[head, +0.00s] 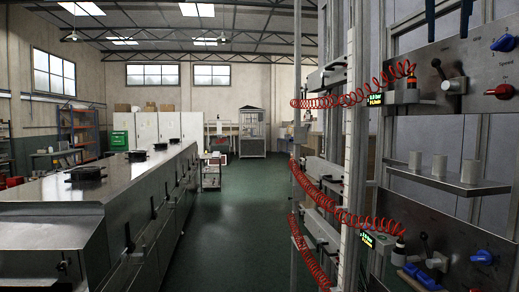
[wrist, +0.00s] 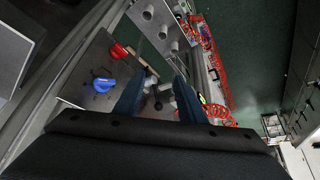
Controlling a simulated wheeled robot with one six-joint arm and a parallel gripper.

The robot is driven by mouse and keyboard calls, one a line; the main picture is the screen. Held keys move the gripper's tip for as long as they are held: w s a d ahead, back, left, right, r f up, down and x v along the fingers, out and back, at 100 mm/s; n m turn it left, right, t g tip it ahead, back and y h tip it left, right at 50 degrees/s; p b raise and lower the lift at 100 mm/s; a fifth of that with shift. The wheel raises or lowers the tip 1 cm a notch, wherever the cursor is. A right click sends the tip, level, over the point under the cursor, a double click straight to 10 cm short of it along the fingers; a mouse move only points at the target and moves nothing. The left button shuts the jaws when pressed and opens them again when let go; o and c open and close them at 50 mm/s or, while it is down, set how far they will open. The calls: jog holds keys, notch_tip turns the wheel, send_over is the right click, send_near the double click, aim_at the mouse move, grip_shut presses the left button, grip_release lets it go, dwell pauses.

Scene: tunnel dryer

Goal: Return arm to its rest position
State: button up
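My gripper (head: 448,38) hangs at the top right of the head view, in front of the upper steel panel (head: 470,62). Its two dark blue fingers point down and stand apart. In the wrist view my gripper (wrist: 160,76) is open, with no object held between the fingers. A black lever (wrist: 150,83) shows beyond the gap between them; I cannot tell whether anything touches it. A red knob (wrist: 118,50) and a blue knob (wrist: 103,85) sit left of the fingers on the panel.
A shelf (head: 448,180) with three grey cylinders (head: 439,167) juts out below the upper panel. Red coiled hoses (head: 335,101) hang left of the panels. A lower panel (head: 455,235) carries another blue knob.

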jog(key=w+a+f+n+b, duration=0.1)
jog(key=w+f, duration=0.2)
jog(key=f, duration=0.3)
jog(key=w+a+f+n+y+b, duration=0.1)
jog(key=w+f, duration=0.2)
jog(key=f, duration=0.4)
jog(key=w+a+f+b, duration=0.1)
jog(key=w+f, duration=0.3)
jog(key=f, duration=0.2)
jog(key=w+a+f+n+g+y+b, duration=0.1)
jog(key=a+f, duration=0.2)
jog(key=f, duration=0.8)
jog(key=a+f+n+b, duration=0.1)
jog(key=a+f, duration=0.2)
jog(key=f, duration=0.8)
jog(key=s+a+f+n+b, duration=0.1)
jog(key=s+a+f, duration=0.2)
jog(key=s+f, duration=0.3)
jog(key=s+a+f+n+g+y+b, duration=0.1)
jog(key=s+a+f, duration=0.2)
jog(key=f, duration=1.4)
jog(key=s+a+f+n+g+b, duration=0.1)
jog(key=s+a+f, duration=0.3)
jog(key=s+f, duration=0.6)
jog(key=shift+f+b, duration=0.45)
jog(key=shift+f, duration=0.3)
